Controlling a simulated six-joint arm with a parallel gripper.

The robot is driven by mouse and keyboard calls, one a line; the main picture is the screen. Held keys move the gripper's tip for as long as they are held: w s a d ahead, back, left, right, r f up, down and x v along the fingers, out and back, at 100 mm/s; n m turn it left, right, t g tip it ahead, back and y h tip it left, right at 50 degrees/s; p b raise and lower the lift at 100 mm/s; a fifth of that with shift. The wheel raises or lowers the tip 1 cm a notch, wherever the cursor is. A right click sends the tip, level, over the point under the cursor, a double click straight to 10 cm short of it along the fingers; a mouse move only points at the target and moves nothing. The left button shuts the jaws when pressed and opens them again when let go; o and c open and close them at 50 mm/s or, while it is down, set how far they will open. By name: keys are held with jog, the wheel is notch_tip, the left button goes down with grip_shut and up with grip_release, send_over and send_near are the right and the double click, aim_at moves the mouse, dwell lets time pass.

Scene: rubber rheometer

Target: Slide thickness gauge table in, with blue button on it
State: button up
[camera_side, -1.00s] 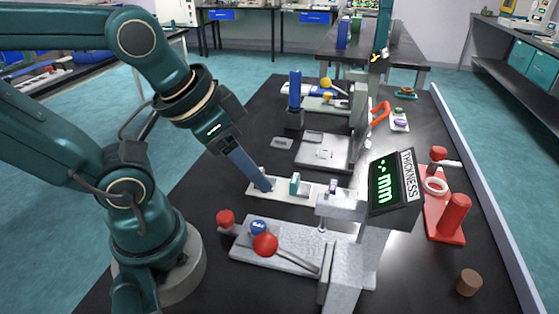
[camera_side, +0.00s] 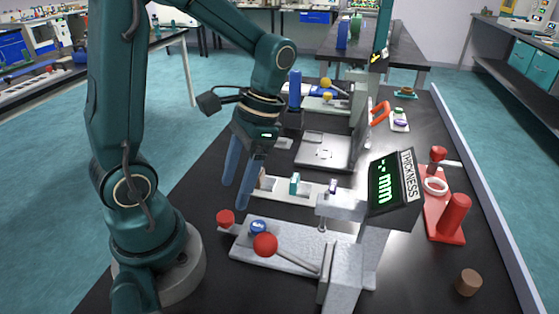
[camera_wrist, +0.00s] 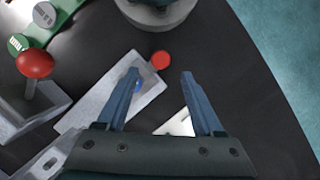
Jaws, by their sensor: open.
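The thickness gauge (camera_side: 345,240) stands at the front with its black display (camera_side: 385,185) and a red-ball lever (camera_side: 265,244). Its grey table (camera_side: 290,262) reaches out to the left, with a red knob (camera_side: 225,217) at its end. The blue button (camera_side: 258,226) lies on the table near that end. My gripper (camera_side: 234,195) is open and empty, above and behind the knob. In the wrist view, the open fingers (camera_wrist: 160,74) appear on either side of the red knob (camera_wrist: 160,60). The left finger partly covers the blue button (camera_wrist: 137,86).
A white strip (camera_side: 315,190) with small samples lies behind the gauge, close to my gripper. A red stand (camera_side: 440,220) and a brown cylinder (camera_side: 468,283) are on the right. The black bench is clear left of the table's knob end.

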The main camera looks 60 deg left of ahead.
aim_at(225, 216)
jog(key=shift+x, duration=2.95)
jog(key=shift+s, duration=0.15)
grip_shut()
jog(key=shift+r+g, duration=0.1)
jog(key=shift+g, duration=0.2)
